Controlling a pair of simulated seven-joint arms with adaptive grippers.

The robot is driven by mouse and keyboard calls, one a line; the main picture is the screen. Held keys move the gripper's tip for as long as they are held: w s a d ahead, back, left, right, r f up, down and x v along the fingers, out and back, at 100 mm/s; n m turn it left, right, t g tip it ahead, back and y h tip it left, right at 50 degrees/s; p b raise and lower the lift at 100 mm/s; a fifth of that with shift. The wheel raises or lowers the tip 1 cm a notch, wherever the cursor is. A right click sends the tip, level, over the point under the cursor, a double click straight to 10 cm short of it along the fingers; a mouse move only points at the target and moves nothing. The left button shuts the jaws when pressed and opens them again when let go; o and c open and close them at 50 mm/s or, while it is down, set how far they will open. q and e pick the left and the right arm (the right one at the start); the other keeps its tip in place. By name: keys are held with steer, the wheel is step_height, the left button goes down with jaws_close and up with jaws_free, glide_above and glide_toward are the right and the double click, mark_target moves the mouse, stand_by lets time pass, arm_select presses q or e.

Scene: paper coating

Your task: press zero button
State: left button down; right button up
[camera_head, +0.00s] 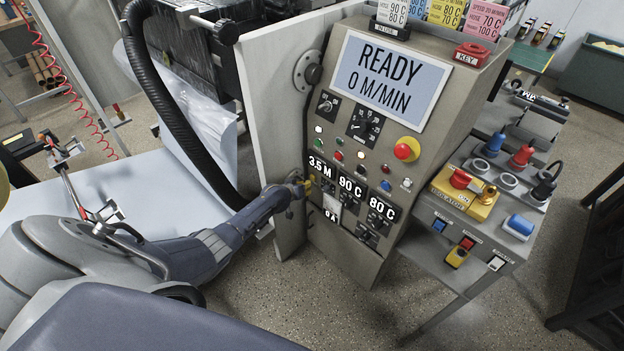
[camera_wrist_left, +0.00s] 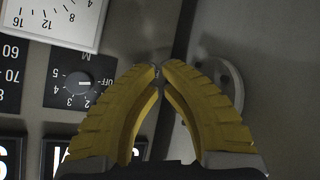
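The control panel (camera_head: 350,225) stands in the middle of the head view, with a screen (camera_head: 388,80) reading "READY 0 M/MIN". Below the screen are small buttons: a green one (camera_head: 340,142), a red one (camera_head: 338,156), a blue one (camera_head: 385,186) and a white one (camera_head: 406,184). Their labels are too small to read, so I cannot tell which is the zero button. My left gripper (camera_head: 305,183) is at the panel's left edge, beside the "3.5 M" display (camera_head: 322,168). In the left wrist view its yellow fingers (camera_wrist_left: 159,68) are shut, tips nearly touching, with nothing between them.
A large yellow-red button (camera_head: 406,149) and selector knobs (camera_head: 327,103) are on the panel. The left wrist view shows a dial knob (camera_wrist_left: 78,83) and a gauge (camera_wrist_left: 55,20), upside down. A side table (camera_head: 440,255) with handles and buttons stands at right.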

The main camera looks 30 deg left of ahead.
arm_select(q)
steer(key=shift+w, duration=0.2)
steer(key=shift+w+d, duration=0.15)
steer(key=shift+w, duration=0.05)
steer(key=shift+w+d, duration=0.1)
steer(key=shift+w, duration=0.3)
stand_by(0.9)
steer(key=shift+s, duration=0.1)
steer(key=shift+s+a, duration=0.25)
steer(key=shift+s, duration=0.45)
stand_by(0.3)
steer(key=shift+s+a, duration=0.2)
steer(key=shift+s, duration=0.6)
steer(key=shift+s+a, duration=0.25)
steer(key=shift+s, duration=0.6)
steer(key=shift+s+a, duration=0.2)
steer(key=shift+s, duration=0.6)
